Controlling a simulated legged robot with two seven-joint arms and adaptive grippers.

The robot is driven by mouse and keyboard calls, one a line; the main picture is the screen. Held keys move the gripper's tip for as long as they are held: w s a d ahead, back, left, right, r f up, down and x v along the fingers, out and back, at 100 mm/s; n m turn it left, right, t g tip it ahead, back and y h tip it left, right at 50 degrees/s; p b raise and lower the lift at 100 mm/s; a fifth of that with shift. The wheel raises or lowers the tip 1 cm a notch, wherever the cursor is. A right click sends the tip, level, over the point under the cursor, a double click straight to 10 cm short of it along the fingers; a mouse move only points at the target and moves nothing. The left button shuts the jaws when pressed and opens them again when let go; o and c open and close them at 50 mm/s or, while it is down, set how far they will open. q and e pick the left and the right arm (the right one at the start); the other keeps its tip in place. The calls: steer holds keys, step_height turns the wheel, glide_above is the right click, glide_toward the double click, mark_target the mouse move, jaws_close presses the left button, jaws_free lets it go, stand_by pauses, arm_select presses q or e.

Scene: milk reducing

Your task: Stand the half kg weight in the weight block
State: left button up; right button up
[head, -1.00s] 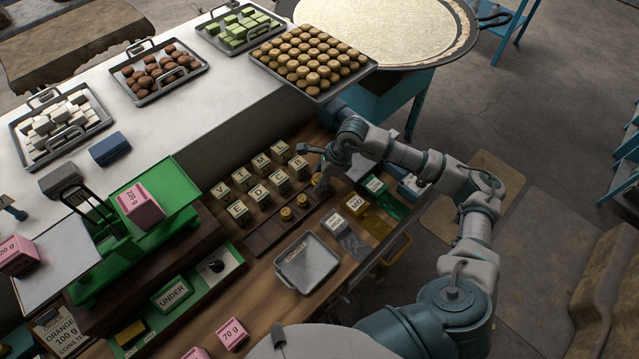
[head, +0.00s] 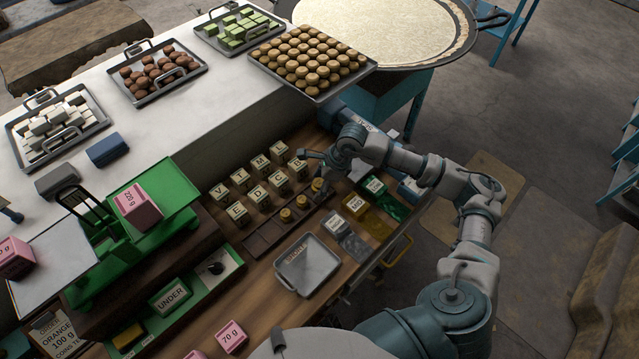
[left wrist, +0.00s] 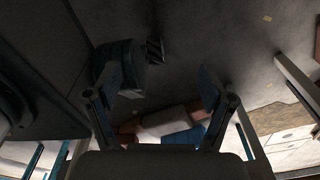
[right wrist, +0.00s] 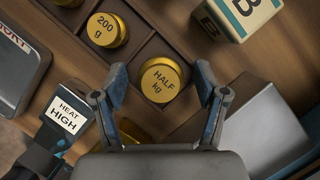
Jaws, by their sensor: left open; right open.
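The gold half kg weight (right wrist: 160,84) stands upright between the spread fingers of my right gripper (right wrist: 159,92) in the right wrist view. It appears to sit in the end compartment of the dark wooden weight block (right wrist: 150,48). In the head view the half kg weight (head: 317,185) ends a row of gold weights, just below my right gripper (head: 318,166). My left gripper (left wrist: 160,98) is open and empty in the left wrist view.
Lettered cubes (head: 240,213) stand behind the block. A grey metal tray (head: 308,264) lies in front. Labelled colour blocks (head: 356,205) are to the right, and a green scale (head: 165,215) with a pink 220 g weight (head: 137,206) is left.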

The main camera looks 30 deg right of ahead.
steer(key=shift+p+v, duration=0.35)
steer(key=shift+v, duration=0.65)
arm_select(q)
steer(key=r+p, duration=0.2)
steer(key=s+r+p, duration=0.1)
steer(key=r+p, duration=0.1)
steer(key=shift+s+a+r, duration=0.2)
steer(key=shift+r, duration=0.1)
arm_select(e)
steer(key=v, duration=0.9)
steer(key=shift+r, duration=0.3)
steer(key=shift+d, duration=0.15)
